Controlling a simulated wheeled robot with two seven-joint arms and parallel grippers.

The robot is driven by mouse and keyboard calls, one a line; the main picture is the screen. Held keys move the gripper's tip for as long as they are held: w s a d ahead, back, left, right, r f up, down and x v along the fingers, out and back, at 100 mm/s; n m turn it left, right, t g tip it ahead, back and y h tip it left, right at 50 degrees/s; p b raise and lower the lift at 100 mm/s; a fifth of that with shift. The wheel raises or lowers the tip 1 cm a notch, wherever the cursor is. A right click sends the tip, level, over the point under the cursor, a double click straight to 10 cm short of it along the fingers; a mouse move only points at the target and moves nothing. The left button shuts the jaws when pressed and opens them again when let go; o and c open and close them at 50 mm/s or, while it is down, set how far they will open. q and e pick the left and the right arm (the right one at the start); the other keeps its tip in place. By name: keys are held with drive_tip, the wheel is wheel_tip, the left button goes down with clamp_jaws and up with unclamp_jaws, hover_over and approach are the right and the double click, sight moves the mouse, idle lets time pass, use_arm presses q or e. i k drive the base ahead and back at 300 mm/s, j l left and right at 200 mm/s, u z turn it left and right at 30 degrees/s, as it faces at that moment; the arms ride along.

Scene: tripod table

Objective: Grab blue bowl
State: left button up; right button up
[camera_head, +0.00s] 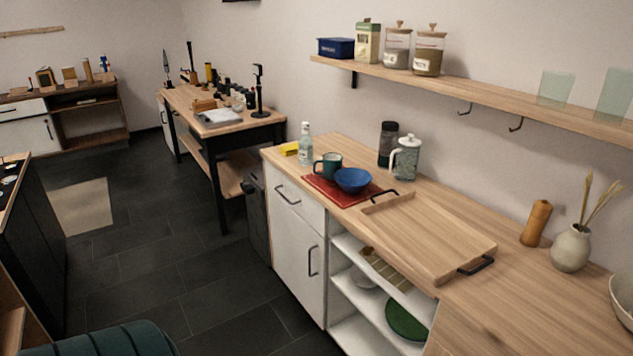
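The blue bowl (353,180) sits upright on a red board or mat (338,197) on the wooden counter, right of the picture's middle. A dark teal mug (328,166) stands right behind it to the left, on or at the edge of the same red mat. The bowl looks empty, though its inside is only partly visible. Neither of my grippers shows in the head view.
A wooden tray (428,235) with black handles lies right of the bowl. A shelf (480,88) overhangs the counter. Dark floor (190,280) is open at left.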

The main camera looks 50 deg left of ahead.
sight(351, 181)
drive_tip(key=u, duration=1.25)
drive_tip(key=i+j, duration=0.15)
drive_tip(key=i, duration=0.4)
drive_tip(key=i+j+z, duration=0.1)
drive_tip(key=i, duration=0.45)
